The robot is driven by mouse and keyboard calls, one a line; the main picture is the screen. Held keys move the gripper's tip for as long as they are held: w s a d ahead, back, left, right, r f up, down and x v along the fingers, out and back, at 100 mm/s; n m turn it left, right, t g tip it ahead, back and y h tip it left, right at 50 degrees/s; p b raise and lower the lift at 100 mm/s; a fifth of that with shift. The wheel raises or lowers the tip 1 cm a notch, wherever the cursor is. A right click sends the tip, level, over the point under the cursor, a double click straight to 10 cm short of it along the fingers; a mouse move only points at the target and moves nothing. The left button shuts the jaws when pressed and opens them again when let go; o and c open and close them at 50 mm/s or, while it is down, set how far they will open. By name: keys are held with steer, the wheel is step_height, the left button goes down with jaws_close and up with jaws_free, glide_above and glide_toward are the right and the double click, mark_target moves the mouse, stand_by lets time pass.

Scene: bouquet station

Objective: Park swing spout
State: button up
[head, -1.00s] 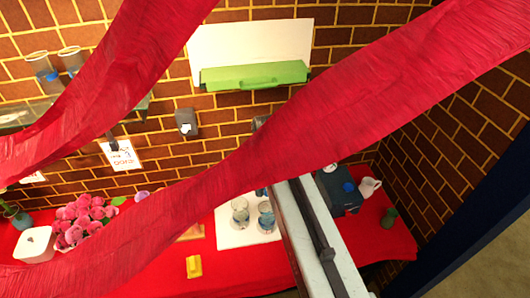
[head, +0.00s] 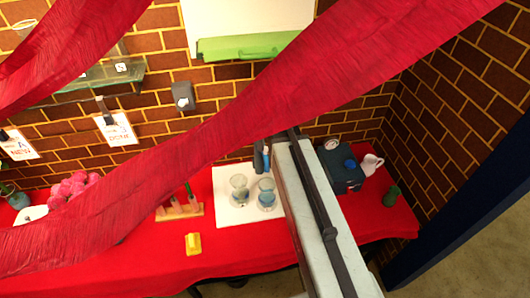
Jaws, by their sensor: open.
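I cannot make out a swing spout for certain in the head view. Two glass vessels (head: 239,188) stand on a white mat (head: 231,215) below my gripper in the picture.
Red streamers (head: 215,150) cross the view and hide part of the wall and table. A yellow block (head: 193,244) and a wooden rack (head: 180,211) lie left of the mat. My arm covers the table's middle right.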

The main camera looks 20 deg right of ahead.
step_height(320, 180, down, 2)
steer(key=shift+f+b, duration=0.25)
steer(key=shift+b, duration=0.35)
steer(key=shift+r, duration=0.1)
jaws_close()
stand_by(0.9)
